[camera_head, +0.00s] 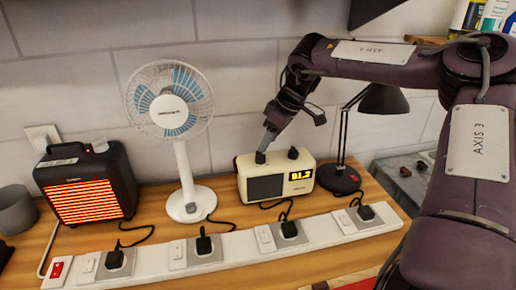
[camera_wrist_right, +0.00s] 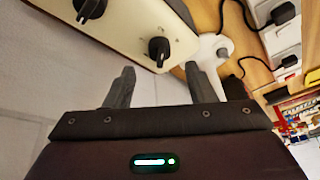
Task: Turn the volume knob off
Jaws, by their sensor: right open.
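The cream radio (camera_head: 276,187) stands on the wooden bench with a lit yellow display. Two dark knobs are on its top, a left knob (camera_head: 260,157) and a right knob (camera_head: 293,153); I cannot tell by label which is the volume knob. My right gripper (camera_head: 267,143) points down just above the left knob. In the right wrist view the open fingers (camera_wrist_right: 159,78) lie either side of that knob's line, with the left knob (camera_wrist_right: 158,49) just past the tips and apart from them. The right knob (camera_wrist_right: 90,8) is at the top edge. My left gripper is out of view.
A white fan (camera_head: 182,150) stands left of the radio, a heater (camera_head: 86,185) with glowing orange bars further left. A black desk lamp (camera_head: 340,178) is close on the right. A white power strip (camera_head: 228,248) with several plugs and cords runs along the front.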

